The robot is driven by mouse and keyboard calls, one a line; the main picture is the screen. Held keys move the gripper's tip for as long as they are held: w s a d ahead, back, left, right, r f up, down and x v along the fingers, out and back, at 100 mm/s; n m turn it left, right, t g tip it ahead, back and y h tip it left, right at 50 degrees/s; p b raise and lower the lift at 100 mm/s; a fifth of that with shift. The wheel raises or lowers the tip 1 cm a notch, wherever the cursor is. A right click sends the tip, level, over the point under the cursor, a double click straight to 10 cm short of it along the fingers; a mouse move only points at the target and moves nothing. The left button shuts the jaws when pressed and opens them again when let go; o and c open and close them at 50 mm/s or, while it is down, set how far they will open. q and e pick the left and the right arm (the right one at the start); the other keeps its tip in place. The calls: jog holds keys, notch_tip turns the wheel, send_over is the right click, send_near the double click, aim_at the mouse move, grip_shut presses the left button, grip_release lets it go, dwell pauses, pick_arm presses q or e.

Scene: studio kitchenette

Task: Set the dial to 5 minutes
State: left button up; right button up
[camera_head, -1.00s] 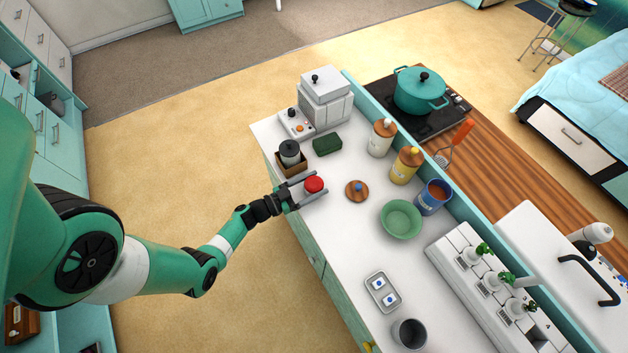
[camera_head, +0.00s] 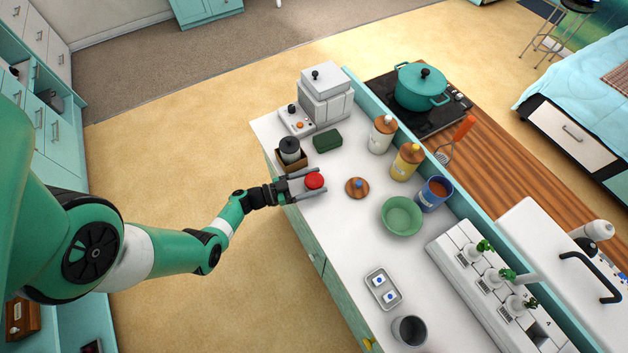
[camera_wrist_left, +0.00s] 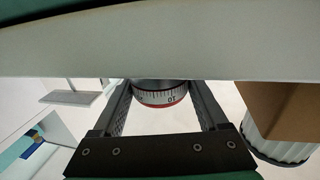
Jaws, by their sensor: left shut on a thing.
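The dial is a round red-topped timer (camera_head: 314,180) on the white counter near its left edge. In the left wrist view the dial (camera_wrist_left: 160,93) shows a pale band with tick marks above a red rim; an upside-down number that looks like 10 is right of its middle. My left gripper (camera_head: 321,184) is low at the counter, with one finger on each side of the dial, shut on it. Both fingers also show in the left wrist view (camera_wrist_left: 158,88). The dial's far side and any pointer are hidden. My right gripper is not in view.
A brown box with a dark-lidded jar (camera_head: 290,150) stands close behind the gripper. A wooden lid with a blue knob (camera_head: 358,187) lies to the right of the dial. A green sponge (camera_head: 327,141) and a green bowl (camera_head: 401,215) are farther off.

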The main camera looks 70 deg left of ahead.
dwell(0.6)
pick_arm(q)
jog(key=o, duration=1.3)
jog(key=s, duration=0.5)
jog(key=s+p, duration=0.1)
jog(key=s, duration=0.5)
jog(key=shift+s+a, duration=0.2)
jog(key=shift+s, duration=0.1)
